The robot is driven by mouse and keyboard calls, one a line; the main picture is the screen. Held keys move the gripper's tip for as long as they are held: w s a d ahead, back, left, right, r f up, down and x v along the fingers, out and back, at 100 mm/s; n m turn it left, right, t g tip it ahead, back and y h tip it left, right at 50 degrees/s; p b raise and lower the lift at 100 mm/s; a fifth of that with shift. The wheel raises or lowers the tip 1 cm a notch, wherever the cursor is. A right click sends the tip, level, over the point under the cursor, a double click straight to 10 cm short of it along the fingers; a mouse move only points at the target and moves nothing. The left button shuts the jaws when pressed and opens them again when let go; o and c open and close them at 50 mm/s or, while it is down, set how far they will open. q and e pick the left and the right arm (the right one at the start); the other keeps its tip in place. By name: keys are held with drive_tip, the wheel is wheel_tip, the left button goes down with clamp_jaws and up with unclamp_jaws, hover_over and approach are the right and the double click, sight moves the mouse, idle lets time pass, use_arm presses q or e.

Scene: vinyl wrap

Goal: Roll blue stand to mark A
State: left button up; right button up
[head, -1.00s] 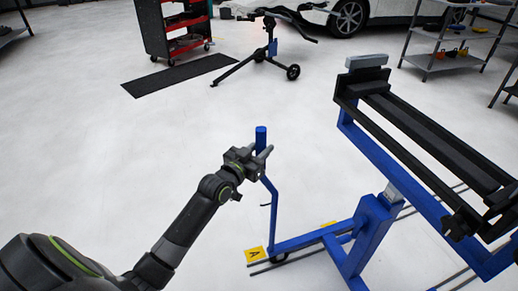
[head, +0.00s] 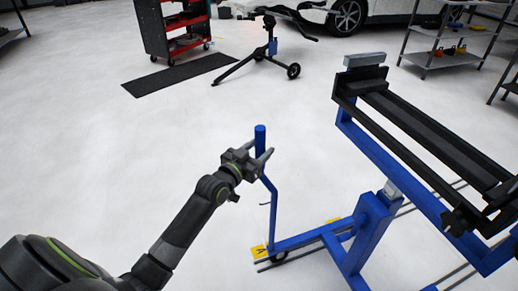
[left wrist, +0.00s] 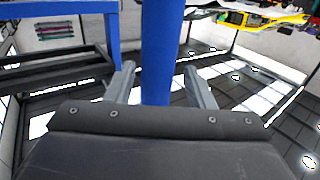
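The blue stand (head: 359,232) is at the right in the head view, with a black roller top (head: 425,130) and an upright blue handle post (head: 260,137). Its low front end and small wheel (head: 279,256) are at the yellow mark A (head: 259,251), partly covering it. My left gripper (head: 263,155) is at the upper handle post. In the left wrist view the post (left wrist: 163,50) stands between the two fingers (left wrist: 158,85), with gaps visible at the sides, so the gripper looks open around it. My right gripper is not in view.
A second yellow mark (head: 335,219) lies partly hidden behind the stand. Dark lines run on the floor beneath it. A black-and-blue tripod stand (head: 272,45), red tool cart (head: 178,25), black mat (head: 180,74), car (head: 345,15) and shelf (head: 440,40) are farther back. The middle floor is clear.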

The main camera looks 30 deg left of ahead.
use_arm(q)
drive_tip(key=shift+r, duration=0.15)
drive_tip(key=shift+s, duration=0.35)
drive_tip(key=s+a+p, duration=0.2)
drive_tip(key=s, duration=1.4)
drive_tip(key=shift+s+a, duration=0.15)
drive_tip(key=shift+s, duration=0.1)
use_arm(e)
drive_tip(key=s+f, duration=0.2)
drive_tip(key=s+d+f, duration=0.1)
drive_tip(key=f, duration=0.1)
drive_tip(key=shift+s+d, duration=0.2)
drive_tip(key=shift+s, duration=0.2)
